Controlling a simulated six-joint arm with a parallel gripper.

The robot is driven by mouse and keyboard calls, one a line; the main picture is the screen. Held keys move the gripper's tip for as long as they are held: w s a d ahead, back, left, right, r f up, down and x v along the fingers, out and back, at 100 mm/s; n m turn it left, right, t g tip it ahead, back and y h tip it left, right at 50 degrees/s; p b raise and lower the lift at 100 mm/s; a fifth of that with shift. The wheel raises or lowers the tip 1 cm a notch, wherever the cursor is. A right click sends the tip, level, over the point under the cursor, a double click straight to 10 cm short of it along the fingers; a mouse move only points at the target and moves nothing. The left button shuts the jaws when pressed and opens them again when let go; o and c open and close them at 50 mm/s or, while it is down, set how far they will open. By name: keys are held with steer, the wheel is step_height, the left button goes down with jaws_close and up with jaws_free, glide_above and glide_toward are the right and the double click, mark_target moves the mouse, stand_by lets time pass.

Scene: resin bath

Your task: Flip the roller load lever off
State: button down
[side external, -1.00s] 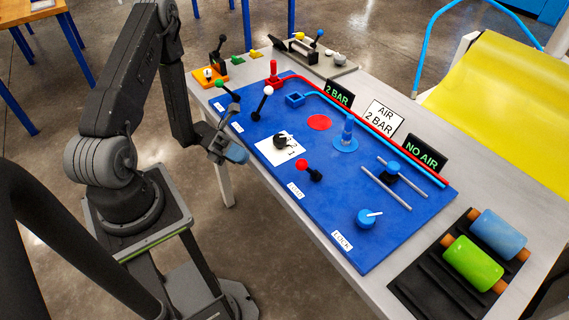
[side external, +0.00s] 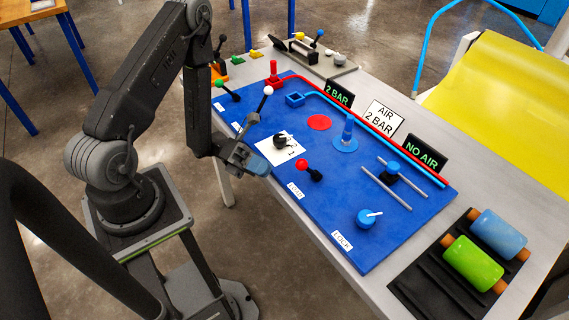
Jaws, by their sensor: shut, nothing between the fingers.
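A blue panel (side external: 390,236) on the table carries several levers. A red-knobbed lever (side external: 303,164) stands beside a small white label (side external: 295,190) whose blurred word may be LOAD; its knob tilts up and left. A white-knobbed lever (side external: 267,92) and a green-knobbed lever (side external: 221,85) stand farther back on the left. I cannot tell for certain which is the roller load lever. My gripper (side external: 258,167) is shut and empty at the panel's left edge, left of the red-knobbed lever and apart from it.
A black knob (side external: 281,142) on a white plate lies just right of my gripper. Beyond are a blue post (side external: 347,133), two rails (side external: 385,190) and a blue dial (side external: 368,218). Signs (side external: 426,154) line the back. Green and blue rollers (side external: 472,262) lie at right.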

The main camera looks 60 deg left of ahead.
mark_target(285, 184)
steer(key=w+d, duration=0.1)
steer(key=d+r, duration=0.1)
steer(key=w+d, duration=0.1)
steer(key=shift+w+d+r, duration=0.6)
steer(key=shift+w+r, duration=0.05)
steer(key=shift+w, duration=0.2)
steer(key=shift+w+r+n+y, duration=0.25)
steer(key=shift+r+n+y, duration=0.1)
steer(key=shift+n, duration=0.35)
steer(key=w+n, duration=0.1)
steer(key=w+r+n, duration=0.1)
steer(key=n, duration=0.1)
steer(key=shift+r+y, duration=0.3)
steer(key=shift+y, duration=0.05)
steer(key=shift+w+r+n+g+y, duration=0.15)
steer(key=shift+w+n+y, duration=0.2)
steer(key=shift+w+n, duration=0.85)
steer(key=shift+w+r+n+g+y, duration=0.1)
steer(key=shift+w+n+g+y, duration=0.15)
steer(key=shift+w+n, duration=1)
steer(key=shift+w+r+n+g+y, duration=0.1)
steer(key=shift+w+n+y, duration=0.3)
steer(key=shift+w+n, duration=0.8)
steer(key=shift+w, duration=0.2)
